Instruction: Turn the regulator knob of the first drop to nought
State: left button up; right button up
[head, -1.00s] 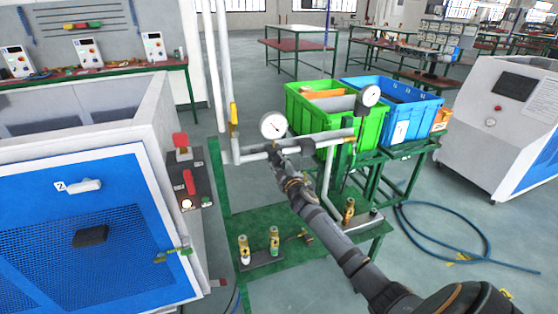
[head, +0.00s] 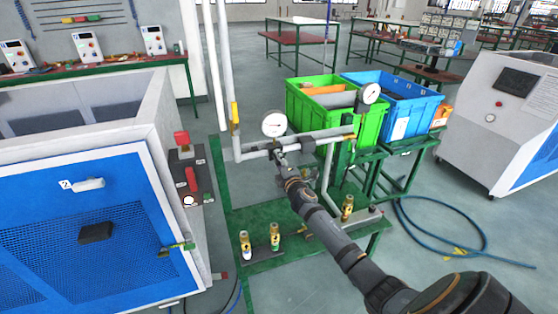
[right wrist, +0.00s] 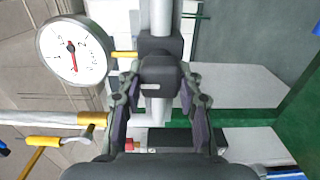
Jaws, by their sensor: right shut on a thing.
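The regulator of the first drop (right wrist: 158,45) is a dark block on the pale pipe, beside a round white gauge (head: 274,124). In the right wrist view this gauge (right wrist: 73,50) shows a red needle between printed figures. My right gripper (head: 279,157) reaches up to the regulator from below. In the right wrist view its two fingers (right wrist: 160,95) stand on either side of the dark knob (right wrist: 158,70) and are shut on it. The fingers partly hide the knob, so its setting cannot be read. A second gauge (head: 371,93) is on the pipe further right. My left gripper is out of view.
A blue and white cabinet (head: 95,230) with a red-switched control box stands close at left. Green (head: 310,118) and blue (head: 395,112) crates sit behind the pipe. Brass fittings (head: 274,236) stand on the green frame below. A blue hose (head: 470,257) lies on the floor at right.

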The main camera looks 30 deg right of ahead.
dwell(0.5)
jog(key=o, duration=1.1)
jog(key=shift+o, duration=0.2)
jog(key=v, duration=1.2)
